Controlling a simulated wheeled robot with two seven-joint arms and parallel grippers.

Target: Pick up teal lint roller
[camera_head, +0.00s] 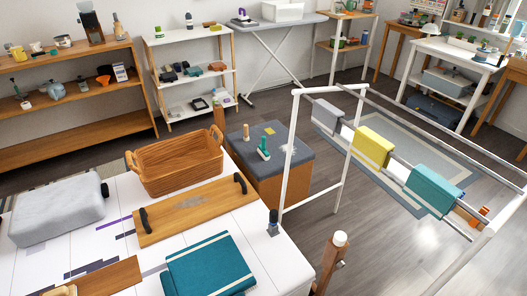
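A small teal upright item with a wider foot (263,149) stands on the grey top of a box-like bench (292,158) in the middle of the view; it looks like the teal lint roller, but it is too small to be sure. A second small upright item, green and brown (246,132), stands just behind and to its left. A dark item with a teal-green top (272,222) stands at the right edge of the white table. Neither of my grippers shows in the head view.
The white table (62,251) in front holds a wicker basket (178,162), a wooden tray (195,208), folded teal cloth (210,268) and a grey cushion-like bundle (58,208). A white drying rack (296,140) with hanging cloths stands right of the bench.

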